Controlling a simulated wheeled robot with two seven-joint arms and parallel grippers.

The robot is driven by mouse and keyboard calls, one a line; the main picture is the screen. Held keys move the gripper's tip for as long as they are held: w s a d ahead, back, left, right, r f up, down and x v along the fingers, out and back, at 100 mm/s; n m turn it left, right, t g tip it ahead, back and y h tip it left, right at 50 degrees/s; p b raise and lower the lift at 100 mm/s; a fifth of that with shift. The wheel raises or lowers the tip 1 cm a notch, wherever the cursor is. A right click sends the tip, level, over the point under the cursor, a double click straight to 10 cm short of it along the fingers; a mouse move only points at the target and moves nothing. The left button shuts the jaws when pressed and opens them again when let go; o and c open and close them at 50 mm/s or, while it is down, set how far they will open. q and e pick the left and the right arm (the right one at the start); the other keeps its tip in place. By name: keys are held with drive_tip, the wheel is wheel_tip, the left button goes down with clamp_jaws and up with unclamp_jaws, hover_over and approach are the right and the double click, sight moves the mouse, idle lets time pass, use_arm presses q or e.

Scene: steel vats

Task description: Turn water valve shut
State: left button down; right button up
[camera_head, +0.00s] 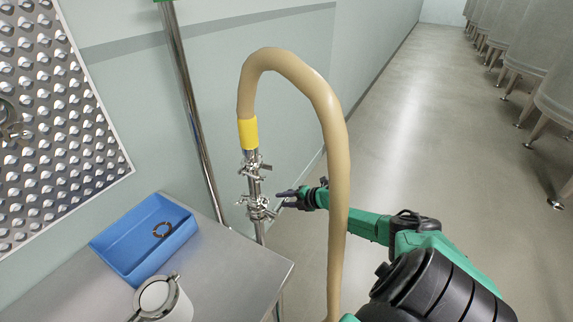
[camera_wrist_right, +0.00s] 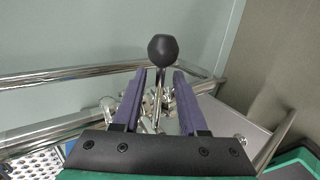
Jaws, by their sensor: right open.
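The water valve (camera_head: 257,207) is part of the metal fittings on an upright steel pipe, below the yellow cuff of a beige hose. In the right wrist view, its lever ends in a black knob (camera_wrist_right: 165,49). My right gripper (camera_head: 284,198) is just right of the fittings in the head view. It is open, and its two purple fingers stand on either side of the lever's thin rod (camera_wrist_right: 160,88), with the knob beyond the fingertips. I cannot tell whether a finger touches the rod. My left gripper is not in view.
The beige hose (camera_head: 333,135) arches over and hangs down in front of my right forearm. A steel table (camera_head: 225,265) holds a blue tray (camera_head: 125,228) with a ring in it and a white, metal-clamped container (camera_head: 160,299). Vats (camera_head: 553,95) line the far right. Floor between is clear.

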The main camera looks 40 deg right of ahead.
drive_tip(key=p+v, duration=0.5)
drive_tip(key=v, duration=0.9)
drive_tip(key=shift+s+r+p, duration=0.2)
drive_tip(key=shift+p, duration=0.15)
drive_tip(key=s+f+m+g+h+b, duration=0.1)
drive_tip(key=s+f+m+g+h, duration=0.1)
drive_tip(key=s+f+m, duration=0.75)
drive_tip(key=s+f+m+g+h, duration=0.25)
drive_tip(key=s+f, duration=0.45)
drive_tip(key=f, duration=0.7)
drive_tip(key=s+a+f+m+g, duration=0.1)
drive_tip(key=s+a+f+m, duration=0.1)
drive_tip(key=s+a+f, duration=0.2)
drive_tip(key=s+a+f+m+g+y, duration=0.1)
drive_tip(key=s+a+f, duration=0.3)
drive_tip(key=a, duration=0.7)
drive_tip(key=s+a+f+m+g+y, duration=0.1)
drive_tip(key=s+a+f+m+g, duration=0.2)
drive_tip(key=s+a+f, duration=0.2)
drive_tip(key=shift+a+f+m, duration=0.3)
drive_tip(key=shift+a, duration=0.9)
